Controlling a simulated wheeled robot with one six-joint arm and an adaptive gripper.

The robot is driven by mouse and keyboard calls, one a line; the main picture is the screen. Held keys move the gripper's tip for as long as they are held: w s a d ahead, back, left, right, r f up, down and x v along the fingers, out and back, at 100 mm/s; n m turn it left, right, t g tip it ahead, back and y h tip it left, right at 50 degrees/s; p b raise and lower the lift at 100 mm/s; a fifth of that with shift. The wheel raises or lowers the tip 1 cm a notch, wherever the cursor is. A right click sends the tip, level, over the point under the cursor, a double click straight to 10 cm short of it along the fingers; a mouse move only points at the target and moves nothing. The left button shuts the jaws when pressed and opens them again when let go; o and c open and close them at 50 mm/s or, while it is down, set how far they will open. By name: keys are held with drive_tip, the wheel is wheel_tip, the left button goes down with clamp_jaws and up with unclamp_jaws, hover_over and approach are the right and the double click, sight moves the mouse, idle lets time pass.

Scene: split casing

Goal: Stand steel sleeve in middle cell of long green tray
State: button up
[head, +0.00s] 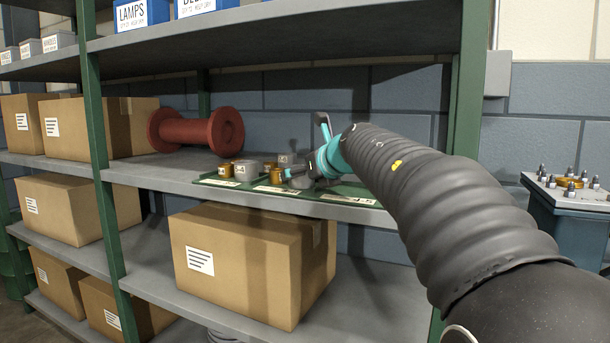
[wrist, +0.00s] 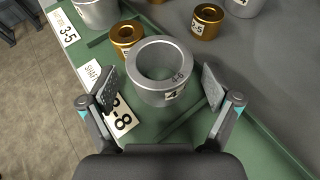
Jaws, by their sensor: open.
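A thick steel sleeve (wrist: 160,75) stands upright, bore up, on the long green tray (wrist: 262,152) in the wrist view. It appears to stand between two low dividers, in the middle cell. My gripper (wrist: 162,90) is open, one finger on each side of the sleeve, with a visible gap at both sides. In the head view my gripper (head: 291,174) is low over the tray (head: 205,181), towards its right half. The fingers partly hide what stands there.
A bronze ring (wrist: 127,36) stands close behind the sleeve, another bronze ring (wrist: 207,22) farther right. A steel ring (wrist: 97,12) stands in the far-left cell. White cards lie along the tray's front edge. A red spool (head: 195,131) lies left of the tray; a shelf is above.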

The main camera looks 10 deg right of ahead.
drive_tip(key=v, duration=1.2)
